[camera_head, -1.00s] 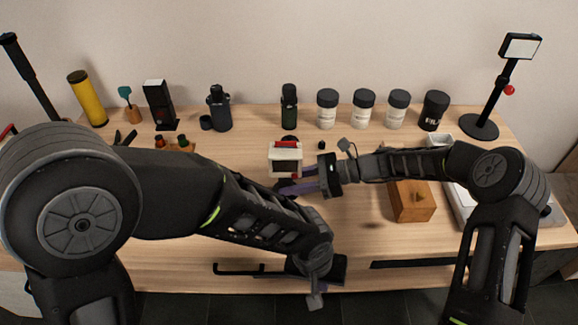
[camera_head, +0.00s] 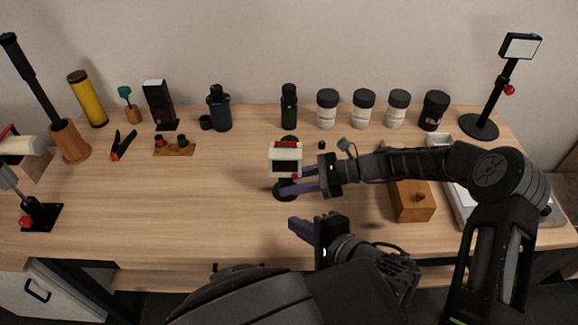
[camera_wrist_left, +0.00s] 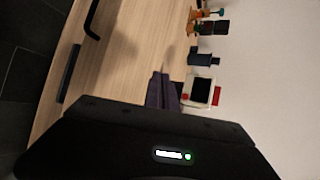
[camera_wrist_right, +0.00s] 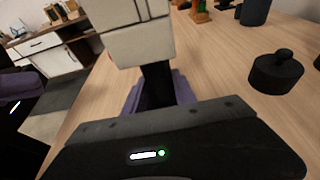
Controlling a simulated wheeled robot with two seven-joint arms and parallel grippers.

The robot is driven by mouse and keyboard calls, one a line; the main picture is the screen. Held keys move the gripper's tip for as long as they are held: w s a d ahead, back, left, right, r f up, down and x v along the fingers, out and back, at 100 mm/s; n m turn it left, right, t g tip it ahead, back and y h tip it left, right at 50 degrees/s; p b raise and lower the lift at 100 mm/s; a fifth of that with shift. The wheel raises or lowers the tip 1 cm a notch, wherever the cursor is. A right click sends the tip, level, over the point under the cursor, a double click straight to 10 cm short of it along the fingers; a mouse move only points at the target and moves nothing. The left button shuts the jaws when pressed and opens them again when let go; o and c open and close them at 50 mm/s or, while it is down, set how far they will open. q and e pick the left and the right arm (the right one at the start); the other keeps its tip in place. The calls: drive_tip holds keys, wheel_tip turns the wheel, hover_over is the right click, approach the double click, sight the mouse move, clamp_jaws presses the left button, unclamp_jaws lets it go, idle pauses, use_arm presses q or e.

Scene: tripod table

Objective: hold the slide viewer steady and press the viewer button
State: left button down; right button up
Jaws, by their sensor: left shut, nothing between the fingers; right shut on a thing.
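The slide viewer (camera_head: 286,151) is a cream box with a red top and a dark screen, upright on a black stem and round base. A red button (camera_wrist_left: 185,97) shows at its lower corner in the left wrist view. My right gripper (camera_head: 296,181) is shut around the black stem (camera_wrist_right: 158,84), just under the box. My left gripper (camera_head: 297,226) is shut and empty, in front of the viewer and nearer the table's front edge, apart from it. Its purple fingers (camera_wrist_left: 161,88) point towards the viewer's side in the left wrist view.
A wooden box (camera_head: 412,203) stands right of the viewer, under my right arm. Bottles and white-labelled jars (camera_head: 327,110) line the back. A black lidded thing (camera_wrist_right: 276,73) shows near the viewer. The table left of the viewer (camera_head: 215,195) is clear.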

sight(295, 176)
use_arm(q)
drive_tip(key=shift+a+r+t+y, duration=0.1)
drive_tip(key=shift+r+t+y, duration=0.2)
drive_tip(key=shift+r, duration=0.15)
drive_tip(key=shift+w, duration=0.1)
drive_tip(key=w, duration=0.8)
drive_tip(key=shift+w, duration=0.35)
drive_tip(key=shift+w, duration=0.15)
idle(1.6)
drive_tip(key=shift+w, duration=0.3)
drive_tip(key=shift+w+d, duration=0.15)
drive_tip(key=shift+d, duration=0.05)
idle(0.5)
drive_tip(key=shift+s, duration=0.6)
